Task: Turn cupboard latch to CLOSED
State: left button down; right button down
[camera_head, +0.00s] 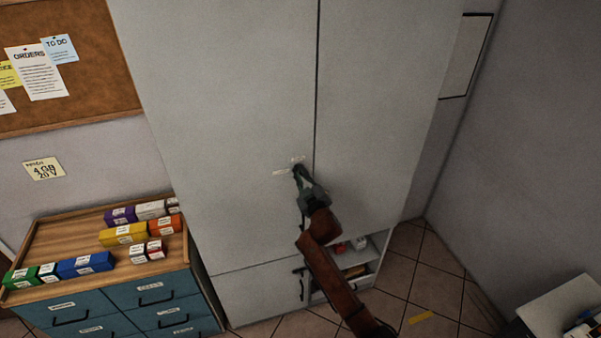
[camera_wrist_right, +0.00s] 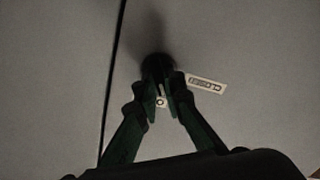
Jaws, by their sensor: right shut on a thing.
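The tall grey cupboard (camera_head: 230,110) stands in the middle of the head view, with a dark vertical seam between its doors. The latch (camera_wrist_right: 156,66) is a small dark knob on the door beside the seam. A white label reading CLOSED (camera_wrist_right: 207,86) lies to its right in the right wrist view. A second small label (camera_wrist_right: 161,102) is mostly hidden behind the fingers. My right gripper (camera_head: 298,172) is at the latch, and in the wrist view its fingers (camera_wrist_right: 158,84) are shut on it. The latch's exact angle is hard to tell. My left gripper is out of view.
A wooden-topped drawer unit (camera_head: 49,240) with several coloured boxes stands at the left. An open shelf (camera_head: 356,260) is low in the cupboard, right of centre. A grey-topped unit (camera_head: 552,305) is at the lower right. Tiled floor lies between.

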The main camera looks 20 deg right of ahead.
jog(key=n+p, duration=0.1)
jog(key=n, duration=0.4)
jog(key=n+p, duration=0.1)
jog(key=n, duration=0.5)
jog(key=shift+a+f, duration=0.15)
jog(key=shift+f, duration=0.05)
jog(key=shift+n, duration=0.4)
jog(key=c, duration=2)
grip_release()
jog(key=shift+c, duration=0.2)
jog(key=s, duration=1.2)
jog(key=shift+d, duration=0.25)
